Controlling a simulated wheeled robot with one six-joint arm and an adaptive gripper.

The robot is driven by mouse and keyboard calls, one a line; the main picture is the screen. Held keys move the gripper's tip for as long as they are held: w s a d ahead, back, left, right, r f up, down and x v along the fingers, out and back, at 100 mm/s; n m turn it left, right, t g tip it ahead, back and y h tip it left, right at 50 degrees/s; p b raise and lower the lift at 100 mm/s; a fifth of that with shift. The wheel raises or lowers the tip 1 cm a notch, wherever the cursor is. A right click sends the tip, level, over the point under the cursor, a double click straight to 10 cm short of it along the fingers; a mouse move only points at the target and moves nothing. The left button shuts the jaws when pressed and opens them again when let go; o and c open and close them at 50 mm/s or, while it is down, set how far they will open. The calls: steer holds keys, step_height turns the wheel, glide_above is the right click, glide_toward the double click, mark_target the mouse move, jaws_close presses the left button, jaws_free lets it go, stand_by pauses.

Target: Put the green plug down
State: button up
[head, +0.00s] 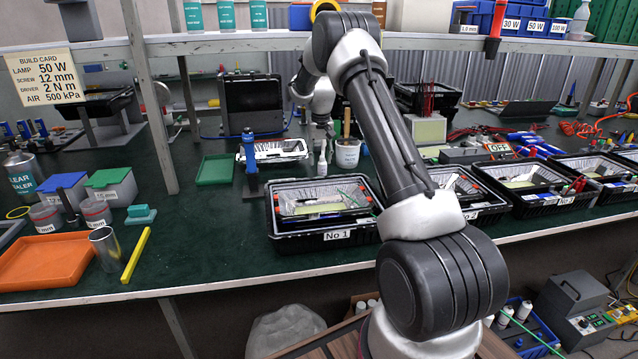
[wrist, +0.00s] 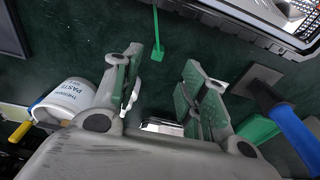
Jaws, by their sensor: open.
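In the wrist view a small green piece with a thin green stem (wrist: 157,50) shows against the dark green bench top, beyond the fingertips. It may be the green plug, but I cannot tell for sure. My gripper (wrist: 158,88) is open, its two fingers wide apart, with nothing held between them. The green piece is apart from both fingers. A pale, shiny object (wrist: 161,126) shows low between the fingers, partly hidden by the gripper body.
A white paste tub (wrist: 68,97) stands beside the left finger. The black No 1 bin (head: 290,242) stands at the bench front. Bare bench (head: 215,245) lies left of it.

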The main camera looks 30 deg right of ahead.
steer(key=f, duration=0.3)
steer(key=w+f, duration=0.1)
steer(key=f, duration=0.5)
steer(key=shift+w+d+f, duration=0.2)
steer(key=shift+w+d, duration=0.15)
jaws_close()
